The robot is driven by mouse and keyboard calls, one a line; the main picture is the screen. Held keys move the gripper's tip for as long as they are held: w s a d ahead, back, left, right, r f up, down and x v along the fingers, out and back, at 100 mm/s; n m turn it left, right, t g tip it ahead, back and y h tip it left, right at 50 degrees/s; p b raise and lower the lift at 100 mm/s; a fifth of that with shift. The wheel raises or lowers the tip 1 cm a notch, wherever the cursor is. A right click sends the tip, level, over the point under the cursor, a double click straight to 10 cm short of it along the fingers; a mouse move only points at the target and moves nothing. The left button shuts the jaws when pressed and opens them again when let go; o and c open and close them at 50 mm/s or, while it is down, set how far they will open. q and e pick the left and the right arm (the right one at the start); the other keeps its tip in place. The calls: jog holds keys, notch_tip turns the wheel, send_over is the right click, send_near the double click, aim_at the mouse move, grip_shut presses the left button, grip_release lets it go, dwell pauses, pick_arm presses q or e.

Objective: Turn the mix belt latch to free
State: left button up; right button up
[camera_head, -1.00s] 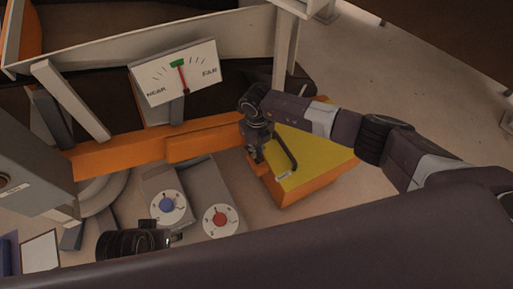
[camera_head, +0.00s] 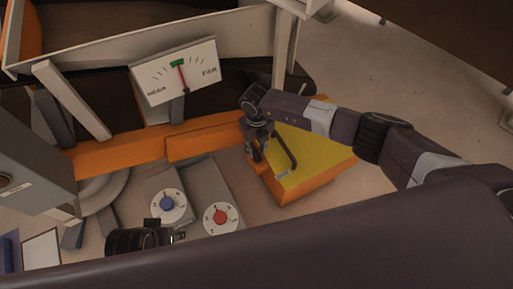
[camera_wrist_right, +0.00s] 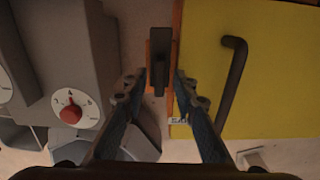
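A dark lever, which looks like the latch (camera_wrist_right: 159,48), stands on a narrow orange strip beside a yellow panel (camera_wrist_right: 265,70) in the right wrist view. A small label (camera_wrist_right: 178,120) sits near it, too small to read. My right gripper (camera_wrist_right: 158,84) has its fingers apart, one on each side of the lever's near end, with gaps showing. In the head view, my right gripper (camera_head: 256,152) is at the left edge of the yellow panel (camera_head: 315,145) and hides the latch. My left gripper (camera_head: 178,237) is low at the left, its fingers too small to read.
A dark bar handle (camera_wrist_right: 232,85) rises from the yellow panel, right of my right gripper. Two grey boxes carry a blue knob (camera_head: 167,203) and a red knob (camera_head: 220,216). A NEAR–FAR gauge (camera_head: 176,72) stands behind, its needle at the green mark. An orange beam (camera_head: 120,150) runs left.

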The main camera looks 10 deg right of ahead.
aim_at(256, 151)
notch_tip(256, 151, up, 12)
dwell(0.7)
dwell(0.4)
